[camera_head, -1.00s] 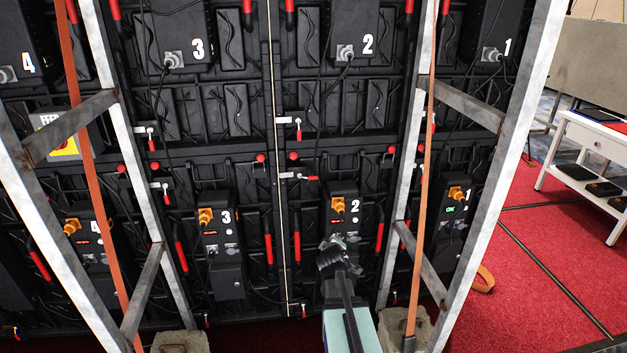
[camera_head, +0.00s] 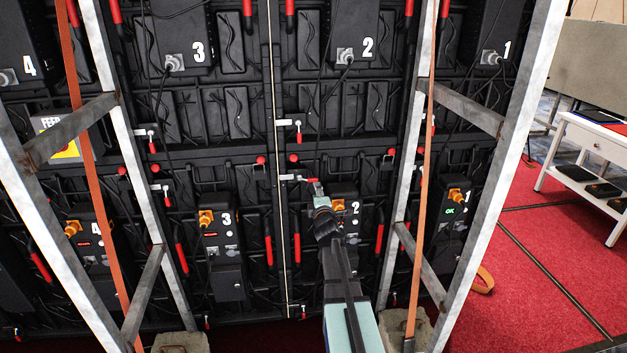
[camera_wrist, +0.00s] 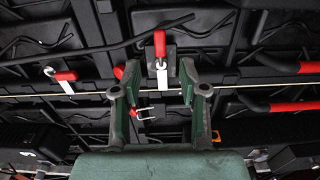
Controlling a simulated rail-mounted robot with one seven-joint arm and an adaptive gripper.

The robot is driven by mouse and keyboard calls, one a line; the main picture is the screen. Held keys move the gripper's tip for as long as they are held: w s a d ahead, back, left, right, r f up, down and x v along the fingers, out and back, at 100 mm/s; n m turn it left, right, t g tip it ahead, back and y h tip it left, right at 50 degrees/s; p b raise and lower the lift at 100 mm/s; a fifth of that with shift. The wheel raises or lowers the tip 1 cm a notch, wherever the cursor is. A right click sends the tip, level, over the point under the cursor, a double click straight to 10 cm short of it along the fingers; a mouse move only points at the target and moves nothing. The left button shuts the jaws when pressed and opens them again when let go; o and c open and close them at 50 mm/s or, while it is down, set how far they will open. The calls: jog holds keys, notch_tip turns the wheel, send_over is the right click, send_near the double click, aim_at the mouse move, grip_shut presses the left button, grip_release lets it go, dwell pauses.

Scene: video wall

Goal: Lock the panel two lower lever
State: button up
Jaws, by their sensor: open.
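The panel two lower lever (camera_head: 299,178) is at the vertical seam left of the lower box marked 2 (camera_head: 346,224). Its red handle lies sideways, pointing right in the head view. In the wrist view the lever's red handle (camera_wrist: 159,43) points up from its pale latch plate (camera_wrist: 162,76), across the seam. My gripper (camera_head: 315,185) is at the right end of this handle in the head view and hides its tip. In the wrist view my open fingers (camera_wrist: 159,80) stand on either side of the lever, with nothing clamped. Whether they touch it I cannot tell.
The upper lever (camera_head: 298,127) on the same seam hangs down; it also shows in the wrist view (camera_wrist: 65,76). Slanted metal struts (camera_head: 406,150) and orange straps (camera_head: 424,180) stand either side of my arm. Black cables hang across the panels. Red carpet (camera_head: 545,260) is open at right.

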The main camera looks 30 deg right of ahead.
aim_at(314, 178)
jog(key=p+x, duration=0.1)
jog(key=x, duration=0.8)
jog(key=shift+w+d, duration=0.1)
jog(key=shift+w, duration=0.05)
grip_shut()
